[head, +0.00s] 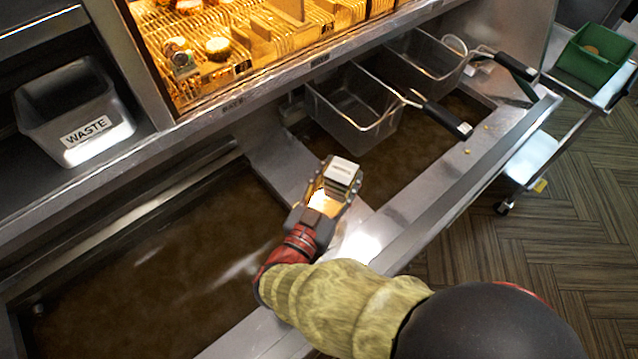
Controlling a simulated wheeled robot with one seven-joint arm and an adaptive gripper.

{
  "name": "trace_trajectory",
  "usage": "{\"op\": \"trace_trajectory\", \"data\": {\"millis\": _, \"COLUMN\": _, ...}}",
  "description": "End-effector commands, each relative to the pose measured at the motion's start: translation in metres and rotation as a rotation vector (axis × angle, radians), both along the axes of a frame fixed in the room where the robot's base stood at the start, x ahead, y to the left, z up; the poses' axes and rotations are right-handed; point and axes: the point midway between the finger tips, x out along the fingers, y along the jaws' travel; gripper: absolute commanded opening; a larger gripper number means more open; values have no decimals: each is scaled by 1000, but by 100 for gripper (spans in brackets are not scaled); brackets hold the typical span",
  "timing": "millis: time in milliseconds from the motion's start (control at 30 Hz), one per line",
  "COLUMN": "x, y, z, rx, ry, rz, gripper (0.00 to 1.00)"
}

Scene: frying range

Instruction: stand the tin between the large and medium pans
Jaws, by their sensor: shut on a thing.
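The tin (342,174) is a small, silvery, box-like piece with a pale top. My gripper (328,196) is shut on it and holds it over the metal strip between two sunken, oil-filled pans. The larger pan (150,258) is at the left, dark brown and without baskets. The other pan (405,170), which I take as the medium one, is at the right with wire baskets over it. I cannot tell how far the tin's underside is above the strip; my gripper hides it.
Two wire baskets (352,112) (425,62) have handles reaching toward the front ledge. A grey WASTE bin (72,112) stands on the shelf at the left. A lit food rack (235,45) is behind. A trolley with a green tub (594,62) stands at the right. Bare strip (290,170) shows behind my gripper.

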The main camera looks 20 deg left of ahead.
Motion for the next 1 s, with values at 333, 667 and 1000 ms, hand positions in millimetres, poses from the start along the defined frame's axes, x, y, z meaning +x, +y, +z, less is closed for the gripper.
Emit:
{"op": "trace_trajectory", "data": {"millis": 333, "x": 22, "y": 47, "z": -54, "rx": -1, "ry": 0, "rz": -1, "gripper": 11}}
{"op": "trace_trajectory", "data": {"millis": 667, "x": 27, "y": 58, "z": -75, "rx": -1, "ry": 0, "rz": 0, "gripper": 11}}
{"op": "trace_trajectory", "data": {"millis": 1000, "x": 27, "y": 58, "z": -96, "rx": 1, "ry": 0, "rz": 0, "gripper": 11}}
